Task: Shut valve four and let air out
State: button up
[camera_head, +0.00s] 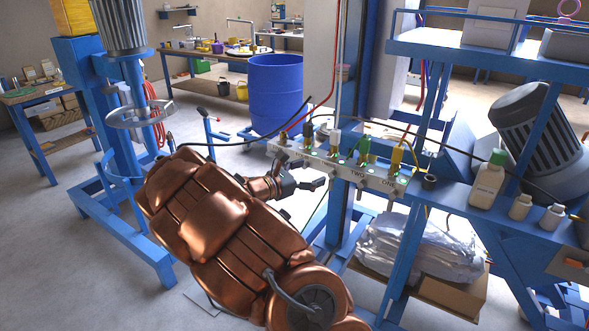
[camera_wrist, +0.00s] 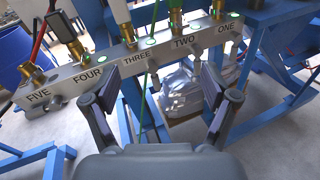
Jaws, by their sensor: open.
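The valve manifold (camera_head: 340,168) is a grey bar fixed to a blue post. In the wrist view the manifold (camera_wrist: 150,60) carries the labels FIVE to ONE from left to right. The FOUR label (camera_wrist: 87,76) is at left, with a brass fitting and black hose (camera_wrist: 74,46) above it. My gripper (camera_wrist: 158,82) is open, its fingers spread in front of the bar. The left finger is near FOUR and THREE, the right near TWO and ONE. Valve four's handle is not clear, perhaps behind the left finger. My gripper (camera_head: 312,175) also shows just below the bar in the head view.
Red, black, white, green and yellow fittings or hoses rise from the bar. A blue shelf with a green-capped bottle (camera_head: 487,180) stands at right. A blue drum (camera_head: 276,92) stands behind. A wrapped bundle (camera_head: 420,243) lies below the bar. The mixer frame (camera_head: 100,110) is at left.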

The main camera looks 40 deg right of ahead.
jog(key=w+f+n+t, duration=0.6)
jog(key=w+f+n, duration=0.25)
jog(key=w, duration=0.35)
jog(key=p+x, duration=0.2)
jog(key=x, duration=0.5)
jog(key=shift+d+r, duration=0.15)
jog(key=shift+d, duration=0.15)
jog(key=shift+s, duration=0.1)
jog(key=c, duration=1.2)
jog(key=shift+o, duration=0.2)
